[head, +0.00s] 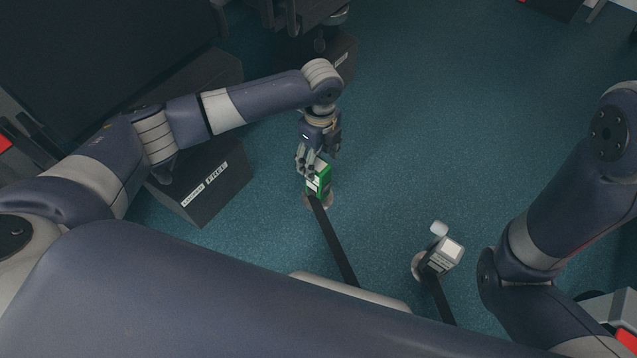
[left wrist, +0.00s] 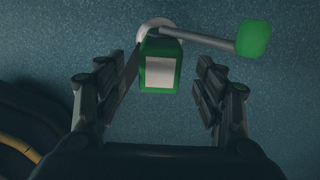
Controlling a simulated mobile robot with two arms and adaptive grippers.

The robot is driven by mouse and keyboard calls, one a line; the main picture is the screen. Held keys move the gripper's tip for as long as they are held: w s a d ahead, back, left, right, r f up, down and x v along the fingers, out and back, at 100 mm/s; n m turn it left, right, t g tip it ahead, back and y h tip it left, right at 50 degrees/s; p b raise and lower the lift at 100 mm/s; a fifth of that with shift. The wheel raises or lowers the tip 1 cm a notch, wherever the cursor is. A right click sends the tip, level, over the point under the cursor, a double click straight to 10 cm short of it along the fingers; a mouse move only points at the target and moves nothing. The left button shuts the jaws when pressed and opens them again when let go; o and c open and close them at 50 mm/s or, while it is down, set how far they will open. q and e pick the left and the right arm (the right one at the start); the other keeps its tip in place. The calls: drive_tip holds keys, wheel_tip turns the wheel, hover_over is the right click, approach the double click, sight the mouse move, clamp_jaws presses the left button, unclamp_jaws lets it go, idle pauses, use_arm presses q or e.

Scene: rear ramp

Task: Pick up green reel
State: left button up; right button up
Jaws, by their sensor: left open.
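The green reel (head: 323,180) stands on a round base on the blue-green floor, with a dark strap running from it toward my body. In the left wrist view the green reel (left wrist: 160,66) has a pale label and a grey crank with a green knob reaching to the right. In the left wrist view my left gripper (left wrist: 166,80) is open, with one finger on each side of the reel and gaps between. My right gripper is not in view; only part of the right arm shows.
A second, grey-white reel (head: 446,252) with its own strap stands to the right. A dark box with white labels (head: 204,183) stands left of the green reel, under my left arm. Dark equipment fills the upper left.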

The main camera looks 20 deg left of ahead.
sight(318, 165)
use_arm(q)
wheel_tip(318, 165, down, 4)
drive_tip(key=shift+f+b, duration=0.1)
drive_tip(key=shift+b, duration=1.15)
wheel_tip(318, 165, down, 6)
drive_tip(key=b, duration=0.4)
drive_tip(key=shift+s, duration=0.15)
drive_tip(key=shift+r, duration=0.25)
clamp_jaws()
drive_tip(key=shift+r, duration=0.1)
